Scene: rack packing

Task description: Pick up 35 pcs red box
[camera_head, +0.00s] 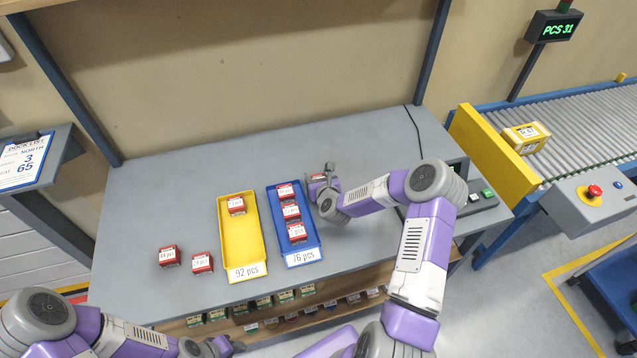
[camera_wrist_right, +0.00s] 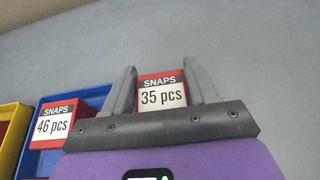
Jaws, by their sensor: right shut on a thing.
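My right gripper (camera_head: 323,180) is just right of the blue tray on the grey table. In the right wrist view its two fingers stand on either side of a red box labelled "SNAPS 35 pcs" (camera_wrist_right: 162,92), and it is shut on that box. In the head view the box is mostly hidden by the gripper. I cannot tell whether the box touches the table. My left gripper (camera_head: 222,346) is at the bottom edge of the head view, small and partly cut off; its jaws are unclear.
The blue tray (camera_head: 312,243), labelled 76 pcs, holds three red boxes, one marked "46 pcs" (camera_wrist_right: 62,122). The yellow tray (camera_head: 243,256), labelled 92 pcs, holds one red box (camera_head: 236,205). Two red boxes (camera_head: 168,256) (camera_head: 202,263) lie left. A roller conveyor (camera_head: 590,125) is right.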

